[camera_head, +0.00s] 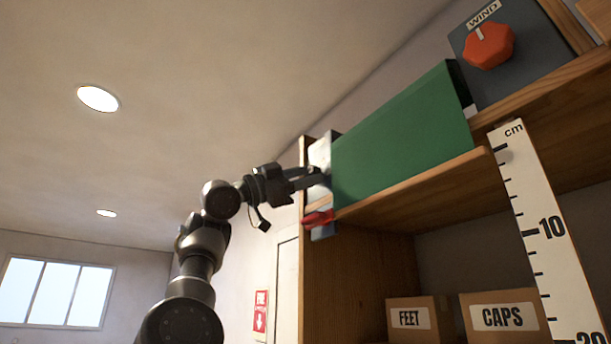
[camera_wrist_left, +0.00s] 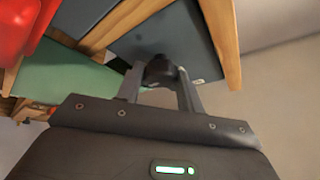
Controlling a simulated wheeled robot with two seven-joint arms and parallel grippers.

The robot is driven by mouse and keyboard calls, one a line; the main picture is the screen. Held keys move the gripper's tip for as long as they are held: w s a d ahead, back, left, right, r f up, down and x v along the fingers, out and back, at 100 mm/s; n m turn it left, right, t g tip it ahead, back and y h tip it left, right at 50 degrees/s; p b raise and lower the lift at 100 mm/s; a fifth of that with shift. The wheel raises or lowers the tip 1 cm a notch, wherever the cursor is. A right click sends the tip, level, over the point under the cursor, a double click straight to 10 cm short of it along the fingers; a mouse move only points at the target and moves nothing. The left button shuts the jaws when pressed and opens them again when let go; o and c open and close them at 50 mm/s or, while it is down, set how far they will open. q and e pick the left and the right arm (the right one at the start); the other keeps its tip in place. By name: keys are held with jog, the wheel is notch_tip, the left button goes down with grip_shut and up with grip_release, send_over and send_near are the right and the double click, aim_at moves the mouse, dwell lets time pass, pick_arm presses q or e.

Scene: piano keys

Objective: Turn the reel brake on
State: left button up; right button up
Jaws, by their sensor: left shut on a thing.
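In the left wrist view, a small black knob (camera_wrist_left: 160,70) sits on a dark grey-blue panel (camera_wrist_left: 130,40). My left gripper (camera_wrist_left: 160,85) is shut on this knob, with one finger on each side of it. In the head view, my left gripper (camera_head: 312,178) reaches the pale end panel (camera_head: 321,152) at the left end of the shelf. The knob is hidden there by the gripper. I see no readable label or mark for the brake's position. My right gripper is in neither view.
A long green block (camera_head: 405,135) lies on the wooden shelf (camera_head: 430,185). A red part (camera_head: 318,218) sits below my gripper. A red WIND knob (camera_head: 488,45) is at upper right. A cm ruler (camera_head: 545,230) and boxes marked FEET (camera_head: 410,318) and CAPS (camera_head: 500,317) are at right.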

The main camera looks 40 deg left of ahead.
pick_arm(q)
jog(key=o, duration=1)
jog(key=b+v, duration=0.4)
jog(key=v, duration=0.7)
jog(key=shift+w+a+b, duration=0.1)
jog(key=shift+b, duration=0.3)
